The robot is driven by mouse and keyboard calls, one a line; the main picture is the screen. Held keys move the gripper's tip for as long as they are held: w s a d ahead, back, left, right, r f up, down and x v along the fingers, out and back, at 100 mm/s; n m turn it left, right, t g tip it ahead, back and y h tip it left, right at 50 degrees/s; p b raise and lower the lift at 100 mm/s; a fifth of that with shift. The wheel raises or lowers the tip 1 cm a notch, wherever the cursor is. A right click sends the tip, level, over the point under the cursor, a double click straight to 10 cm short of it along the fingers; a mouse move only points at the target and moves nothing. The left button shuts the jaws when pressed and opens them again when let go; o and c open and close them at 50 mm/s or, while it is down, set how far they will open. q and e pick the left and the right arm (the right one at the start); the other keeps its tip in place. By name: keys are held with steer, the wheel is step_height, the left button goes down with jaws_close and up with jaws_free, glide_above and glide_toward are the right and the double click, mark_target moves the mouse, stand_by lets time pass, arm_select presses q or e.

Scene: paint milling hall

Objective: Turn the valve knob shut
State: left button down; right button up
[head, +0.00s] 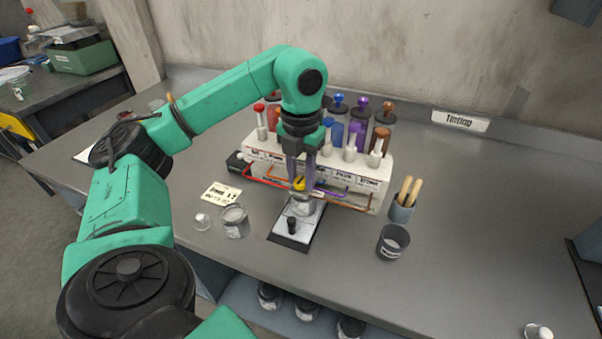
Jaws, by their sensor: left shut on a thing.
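My left gripper (300,177) points straight down in front of the white dispenser rack (379,187). Its fingers are shut on a small yellow knob (299,185), which shows between and just below the fingertips. The knob sits low at the rack's front, above a container (303,205) that stands on a small scale with a black front (289,241). The gripper hides part of the knob and of the rack behind it. How far the knob is turned I cannot tell. My right gripper is not in view.
Coloured canisters (360,108) stand behind the rack. A glass jar (234,221) and a label card (222,194) lie left of the scale. A dark cup (393,242) and a holder with wooden sticks (401,210) stand at right. The bench's right part is mostly clear.

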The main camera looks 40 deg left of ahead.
arm_select(q)
steer(key=m, duration=0.4)
steer(key=shift+r+p, duration=0.1)
steer(key=shift+p, duration=0.25)
steer(key=m, duration=0.4)
steer(key=shift+m+p, duration=0.4)
steer(key=m, duration=0.3)
steer(key=shift+m, duration=0.3)
steer(key=shift+m+p, duration=0.45)
steer(key=shift+m, duration=1.55)
steer(key=c, duration=0.5)
jaws_free()
steer(key=shift+c, duration=0.2)
